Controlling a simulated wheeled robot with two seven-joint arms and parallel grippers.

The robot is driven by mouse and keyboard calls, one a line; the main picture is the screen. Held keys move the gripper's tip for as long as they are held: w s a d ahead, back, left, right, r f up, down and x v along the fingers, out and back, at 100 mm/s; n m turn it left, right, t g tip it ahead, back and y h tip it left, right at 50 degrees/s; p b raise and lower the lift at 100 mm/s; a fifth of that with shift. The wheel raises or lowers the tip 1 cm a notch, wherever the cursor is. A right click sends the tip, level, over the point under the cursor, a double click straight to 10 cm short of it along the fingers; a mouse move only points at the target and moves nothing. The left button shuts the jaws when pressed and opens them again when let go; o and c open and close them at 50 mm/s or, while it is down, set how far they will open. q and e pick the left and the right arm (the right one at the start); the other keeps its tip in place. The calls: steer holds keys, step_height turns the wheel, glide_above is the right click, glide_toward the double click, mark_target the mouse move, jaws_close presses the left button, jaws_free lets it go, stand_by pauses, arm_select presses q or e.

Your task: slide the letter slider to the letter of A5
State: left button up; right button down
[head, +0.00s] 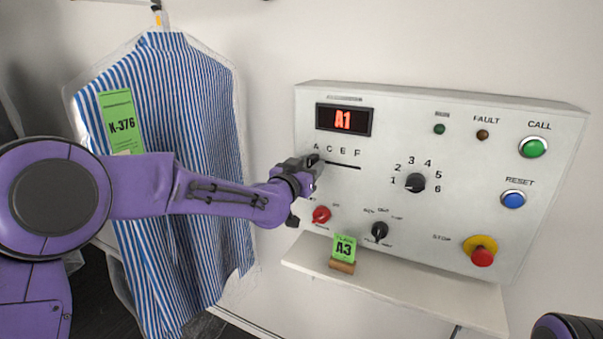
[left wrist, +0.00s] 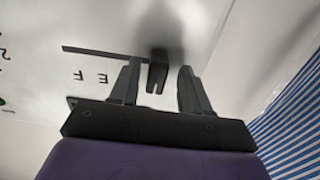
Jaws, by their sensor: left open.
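The control panel (head: 455,120) has a red display (head: 344,120) reading A1. Below the display are the letters A, C, E, F over a dark slot (head: 343,165). My left gripper (head: 314,163) is at the slot's left end, near the A, and hides that part. In the left wrist view, the dark slider knob (left wrist: 158,72) stands between the open fingers (left wrist: 160,88), with a gap on each side. The slot (left wrist: 100,54) runs off to the left there, with E and F upside down. The black number dial (head: 415,183) has marks 1 to 6. My right gripper is not in view.
A shelf (head: 420,287) below the panel holds a green A3 card (head: 344,248). A red knob (head: 321,214), a black knob (head: 380,231) and a red stop button (head: 482,257) sit low on the panel. A striped shirt (head: 200,110) hangs at the left.

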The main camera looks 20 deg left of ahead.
arm_select(q)
steer(key=s+a+b, duration=0.2)
steer(key=s+b, duration=0.1)
steer(key=s, duration=0.6)
steer(key=shift+s, duration=0.2)
steer(key=shift+a, duration=0.1)
steer(key=s+a+f+n+g+y, duration=0.2)
steer(key=s+a+f+n, duration=0.15)
steer(key=f, duration=0.75)
steer(key=s+a+f+n+g+y, duration=0.1)
steer(key=s+a+f+n+g, duration=0.2)
steer(key=f, duration=0.7)
steer(key=s+a+f+n+g+y, duration=0.1)
steer(key=s+a+f+n+y, duration=0.3)
steer(key=f, duration=0.7)
steer(key=s+f+g, duration=0.2)
steer(key=s+f, duration=0.4)
steer(key=s, duration=0.4)
steer(key=s+a+f+m+g, duration=0.1)
steer(key=s+f+g, duration=0.2)
steer(key=s+f, duration=0.4)
steer(key=s+f+g, duration=0.3)
steer(key=s+f, duration=0.4)
steer(key=s, duration=0.5)
steer(key=shift+s+a+f, duration=0.15)
steer(key=shift+s+a, duration=0.25)
